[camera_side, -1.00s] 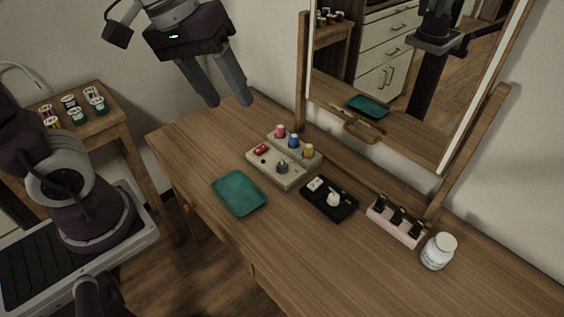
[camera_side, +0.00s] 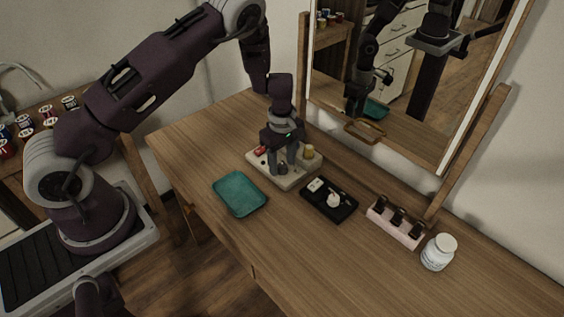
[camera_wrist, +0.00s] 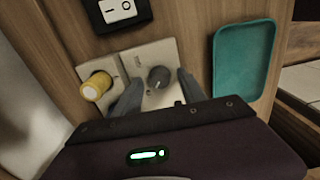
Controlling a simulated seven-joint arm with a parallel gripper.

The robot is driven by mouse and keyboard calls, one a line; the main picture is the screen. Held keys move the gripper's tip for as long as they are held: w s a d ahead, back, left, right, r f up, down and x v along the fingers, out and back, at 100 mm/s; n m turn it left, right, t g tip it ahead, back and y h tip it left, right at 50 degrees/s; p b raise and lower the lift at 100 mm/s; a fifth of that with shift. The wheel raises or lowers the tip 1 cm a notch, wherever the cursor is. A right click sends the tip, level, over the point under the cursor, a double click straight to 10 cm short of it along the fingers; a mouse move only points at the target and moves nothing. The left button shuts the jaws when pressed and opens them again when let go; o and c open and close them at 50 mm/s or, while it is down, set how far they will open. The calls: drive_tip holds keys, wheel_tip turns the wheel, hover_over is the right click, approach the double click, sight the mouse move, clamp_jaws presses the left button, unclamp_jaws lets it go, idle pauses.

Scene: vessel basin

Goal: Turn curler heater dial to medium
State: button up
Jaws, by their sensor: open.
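The curler heater is a beige box (camera_side: 307,178) on the wooden table, with a dark grey round dial (camera_wrist: 159,77) on its top. A yellow curler (camera_wrist: 96,86) stands on it, left of the dial in the wrist view and right of it in the side view (camera_side: 308,152). My gripper (camera_side: 283,170) points down over the heater. Its fingers are open, one on each side of the dial, with nothing clearly gripped. The dial's markings are too small to read.
A teal tray (camera_side: 239,194) lies left of the heater. A black box (camera_side: 318,203) with a white switch and knob lies to the right. Further right are a pink rack (camera_side: 395,233) and a white jar (camera_side: 438,251). A mirror (camera_side: 400,125) stands behind.

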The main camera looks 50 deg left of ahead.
drive_tip(key=shift+f, duration=0.25)
clamp_jaws()
drive_tip(key=shift+m, duration=0.4)
drive_tip(key=m, duration=0.3)
drive_tip(key=shift+m, duration=0.4)
drive_tip(key=m, duration=0.5)
drive_tip(key=shift+w, duration=0.1)
drive_tip(key=shift+m, duration=0.3)
unclamp_jaws()
